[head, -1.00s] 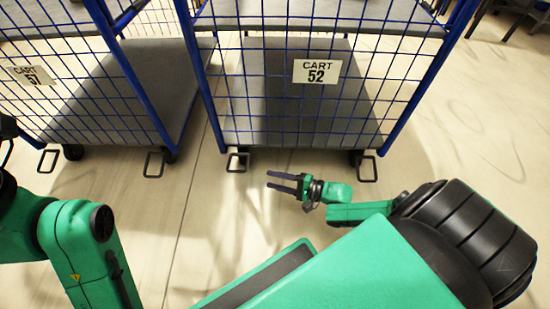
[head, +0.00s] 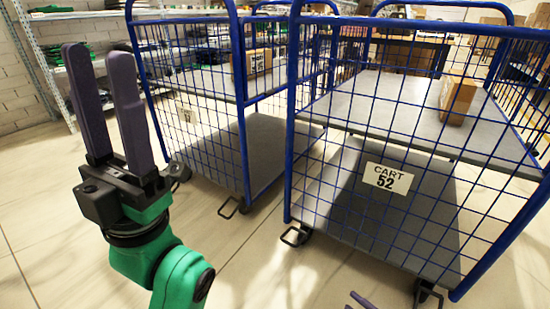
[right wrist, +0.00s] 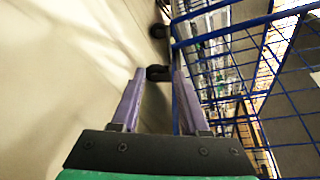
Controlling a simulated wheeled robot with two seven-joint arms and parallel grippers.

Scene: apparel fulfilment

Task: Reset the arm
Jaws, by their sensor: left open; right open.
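My left gripper (head: 97,55) is raised upright at the left of the head view. Its two dark fingers are apart with nothing between them. My right gripper (right wrist: 158,73) is open and empty in the right wrist view, its purple fingers pointing along the side of a blue wire cart. In the head view only a small bit of a purple finger (head: 362,301) shows at the bottom edge; the rest of that arm is out of view.
Blue wire cart 52 (head: 291,130) stands at the right with a cardboard box (head: 458,98) on its upper shelf. Another blue cart (head: 241,130) stands to its left, also with a box (head: 258,62). A stocked rack (head: 45,70) is behind. The floor (head: 90,255) at lower left is clear.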

